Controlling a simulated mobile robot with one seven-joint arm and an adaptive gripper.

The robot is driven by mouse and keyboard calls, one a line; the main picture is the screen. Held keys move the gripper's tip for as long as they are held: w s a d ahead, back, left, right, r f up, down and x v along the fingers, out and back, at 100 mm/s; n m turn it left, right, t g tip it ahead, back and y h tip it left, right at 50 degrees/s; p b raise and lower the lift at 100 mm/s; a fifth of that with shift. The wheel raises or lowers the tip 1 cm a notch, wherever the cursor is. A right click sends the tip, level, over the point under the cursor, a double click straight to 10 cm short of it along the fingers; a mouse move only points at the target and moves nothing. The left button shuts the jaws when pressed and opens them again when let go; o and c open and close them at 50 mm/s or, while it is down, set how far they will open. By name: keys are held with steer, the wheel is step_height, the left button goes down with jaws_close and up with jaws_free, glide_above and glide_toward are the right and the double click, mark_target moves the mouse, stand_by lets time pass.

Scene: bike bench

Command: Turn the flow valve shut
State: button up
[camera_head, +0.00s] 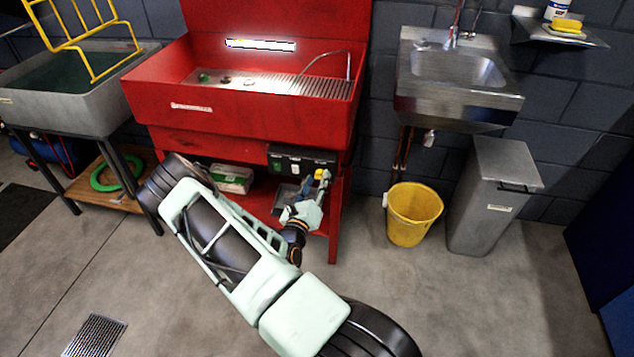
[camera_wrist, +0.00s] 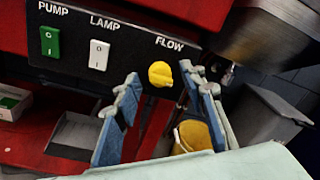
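The flow valve is a small yellow knob (camera_wrist: 160,74) under the FLOW label on a black panel (camera_wrist: 130,40). In the head view the panel (camera_head: 303,154) hangs below the front of the red wash basin, and the knob (camera_head: 319,174) is small beside my gripper. My gripper (camera_wrist: 161,88) is open, with its two blue-grey fingers apart. In the wrist view the knob appears between the fingertips. I see no clear contact, and the depth between tips and knob is hard to judge. The knob's exact turning angle is not clear.
A green pump switch (camera_wrist: 49,42) and a white lamp switch (camera_wrist: 99,54) sit left of the knob. The red basin (camera_head: 240,105) overhangs the panel. A yellow bucket (camera_head: 413,215) and a grey bin (camera_head: 490,200) stand to the right. The floor in front is mostly clear.

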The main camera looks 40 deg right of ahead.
steer(key=shift+w+d, duration=0.15)
jaws_close()
